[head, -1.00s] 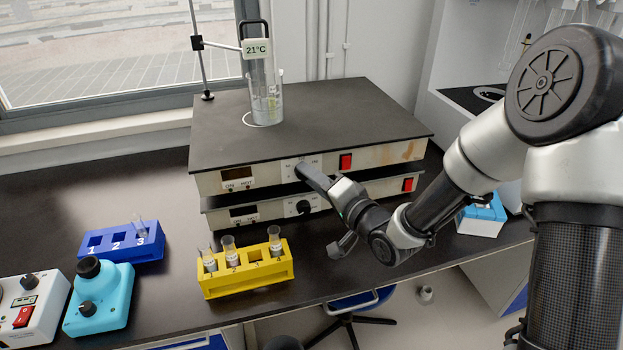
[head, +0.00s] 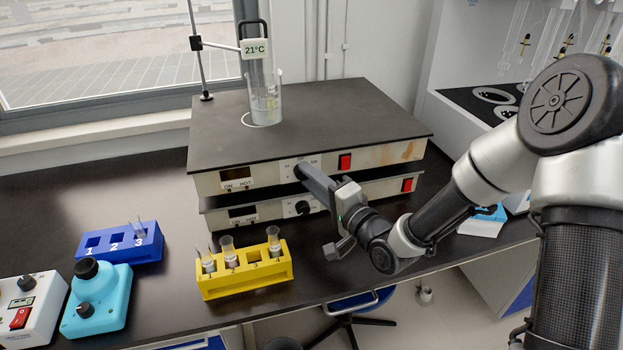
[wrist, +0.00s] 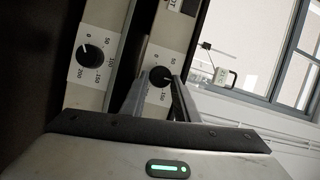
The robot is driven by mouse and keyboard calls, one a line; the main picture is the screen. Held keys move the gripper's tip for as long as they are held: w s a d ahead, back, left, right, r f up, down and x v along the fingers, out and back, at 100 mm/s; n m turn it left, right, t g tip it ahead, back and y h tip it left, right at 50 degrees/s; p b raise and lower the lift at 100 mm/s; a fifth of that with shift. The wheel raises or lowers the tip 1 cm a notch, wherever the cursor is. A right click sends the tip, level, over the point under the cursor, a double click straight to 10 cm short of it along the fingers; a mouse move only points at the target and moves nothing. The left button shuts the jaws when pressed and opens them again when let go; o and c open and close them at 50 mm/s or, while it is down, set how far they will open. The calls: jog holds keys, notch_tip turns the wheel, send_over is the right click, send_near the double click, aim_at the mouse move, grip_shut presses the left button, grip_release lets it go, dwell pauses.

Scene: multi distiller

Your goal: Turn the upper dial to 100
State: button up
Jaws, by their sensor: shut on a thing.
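Two stacked hot plates stand on the bench, an upper one (head: 268,175) and a lower one (head: 272,211). In the wrist view, the upper dial (wrist: 160,76) is a black knob with numbers around it. My gripper (wrist: 160,84) has a finger on either side of it and is shut on it. I cannot clearly read the pointer of this dial.
A beaker (head: 265,105) with a thermometer reading 21°C stands on the upper plate. A yellow tube rack (head: 245,283), a blue rack (head: 135,250) and a cyan device (head: 97,305) lie in front and to the left. A red switch (head: 345,162) sits right of my gripper.

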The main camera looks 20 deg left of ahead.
jog(key=o, duration=1)
jog(key=shift+a, duration=0.15)
jog(key=shift+o, duration=0.2)
jog(key=p+v, duration=0.7)
jog(key=v, duration=1)
jog(key=shift+d, duration=0.25)
jog(key=shift+s+r, duration=0.1)
